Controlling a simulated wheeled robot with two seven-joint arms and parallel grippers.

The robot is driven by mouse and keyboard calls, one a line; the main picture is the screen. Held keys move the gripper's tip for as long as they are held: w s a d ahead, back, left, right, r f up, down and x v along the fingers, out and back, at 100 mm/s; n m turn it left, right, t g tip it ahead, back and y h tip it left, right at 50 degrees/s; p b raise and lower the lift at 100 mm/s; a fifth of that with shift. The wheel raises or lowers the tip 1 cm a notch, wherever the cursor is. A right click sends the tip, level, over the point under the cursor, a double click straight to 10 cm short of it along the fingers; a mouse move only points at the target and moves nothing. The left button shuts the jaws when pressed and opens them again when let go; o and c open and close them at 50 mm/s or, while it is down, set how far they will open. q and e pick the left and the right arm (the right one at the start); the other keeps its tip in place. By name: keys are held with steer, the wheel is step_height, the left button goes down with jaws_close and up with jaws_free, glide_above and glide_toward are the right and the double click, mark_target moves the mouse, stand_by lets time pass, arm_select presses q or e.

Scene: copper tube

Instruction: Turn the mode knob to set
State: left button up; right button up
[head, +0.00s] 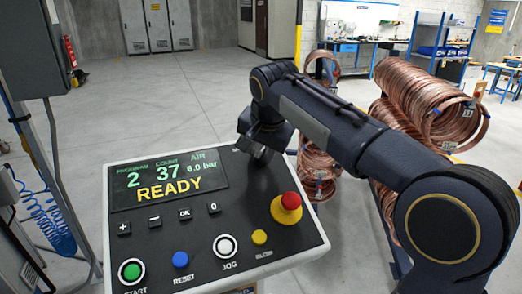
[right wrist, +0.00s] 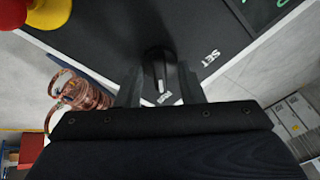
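The mode knob (right wrist: 159,70) is a black knob with a pale pointer mark, seen in the right wrist view on the dark panel. Its mark points toward the lower label, which looks like RUN; the SET label (right wrist: 211,58) is to its right. My right gripper (right wrist: 162,78) is over the panel, its two fingers on either side of the knob. The fingers look slightly apart from the knob, with no clear grip. In the head view my right gripper (head: 260,152) is at the panel's far right corner and hides the knob. My left gripper is out of view.
The control panel (head: 210,205) has a READY display (head: 168,183), several buttons and a red emergency stop (head: 290,201) near the gripper. Copper coils (head: 425,95) stand behind and right of my arm. A grey post and blue hose are at left. Open floor lies beyond.

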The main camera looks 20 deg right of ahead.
steer(key=shift+c, duration=0.3)
jaws_close()
steer(key=shift+n, duration=0.3)
steer(key=n+p, duration=0.1)
steer(key=n, duration=0.2)
steer(key=shift+n+p, duration=0.3)
steer(key=n+p, duration=0.1)
steer(key=n, duration=0.3)
steer(key=shift+d+n+y+p, duration=0.1)
steer(key=shift+n+y+p, duration=0.2)
steer(key=n+p, duration=0.2)
steer(key=n, duration=0.3)
steer(key=shift+n+y, duration=0.3)
steer(key=shift+n+p, duration=0.55)
steer(key=shift+n, duration=1.35)
